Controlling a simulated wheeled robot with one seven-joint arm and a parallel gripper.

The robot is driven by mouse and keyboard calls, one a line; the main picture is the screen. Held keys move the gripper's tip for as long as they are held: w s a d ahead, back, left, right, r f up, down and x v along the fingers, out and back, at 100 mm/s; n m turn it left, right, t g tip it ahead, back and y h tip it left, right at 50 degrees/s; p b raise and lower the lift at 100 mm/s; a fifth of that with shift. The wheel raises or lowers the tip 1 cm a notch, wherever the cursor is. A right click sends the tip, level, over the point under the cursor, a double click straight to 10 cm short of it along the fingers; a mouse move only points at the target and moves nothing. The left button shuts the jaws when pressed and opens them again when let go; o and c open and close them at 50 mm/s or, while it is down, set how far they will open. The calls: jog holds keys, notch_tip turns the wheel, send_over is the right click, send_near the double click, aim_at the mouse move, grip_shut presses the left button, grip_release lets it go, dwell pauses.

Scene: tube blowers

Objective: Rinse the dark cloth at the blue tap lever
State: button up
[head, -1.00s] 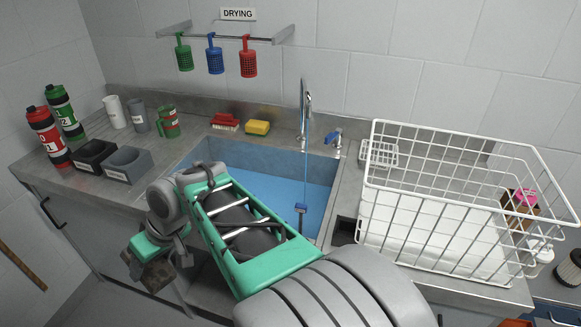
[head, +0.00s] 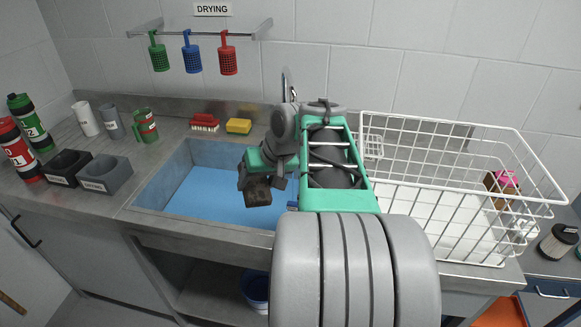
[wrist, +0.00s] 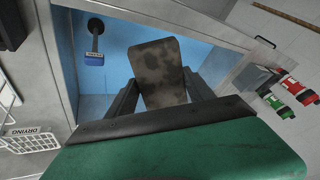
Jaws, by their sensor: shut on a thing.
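My gripper (head: 257,180) is shut on the dark cloth (head: 257,193), a brown, blotchy, flat piece, and holds it over the blue-floored sink (head: 205,190). In the wrist view the cloth (wrist: 162,72) stands out between the two dark fingers. The blue lever beside the tap is hidden behind my arm in the head view; only the top of the tap (head: 285,88) shows. The wrist view shows a blue block (wrist: 94,58) on a dark stalk over the sink; I cannot tell what it is.
A white wire basket (head: 455,190) stands right of the sink. A red brush (head: 204,122) and yellow sponge (head: 238,126) lie behind it. Coloured baskets hang on the DRYING rail (head: 205,32).

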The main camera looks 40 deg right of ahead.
jog(key=s+d+r+m+h, duration=0.1)
jog(key=s+d+r+m, duration=0.1)
jog(key=d, duration=0.6)
jog(key=w+d+f+p, duration=0.2)
jog(key=w+d+p, duration=0.2)
jog(key=w+d, duration=0.4)
jog(key=shift+w+d+f, duration=0.3)
jog(key=shift+d+f, duration=0.1)
jog(key=shift+d, duration=1.05)
jog(key=shift+s+d, duration=0.1)
jog(key=shift+s+d, duration=0.3)
jog(key=shift+s, duration=0.05)
jog(key=shift+w+a, duration=0.1)
jog(key=shift+w+a, duration=0.3)
jog(key=shift+w, duration=0.05)
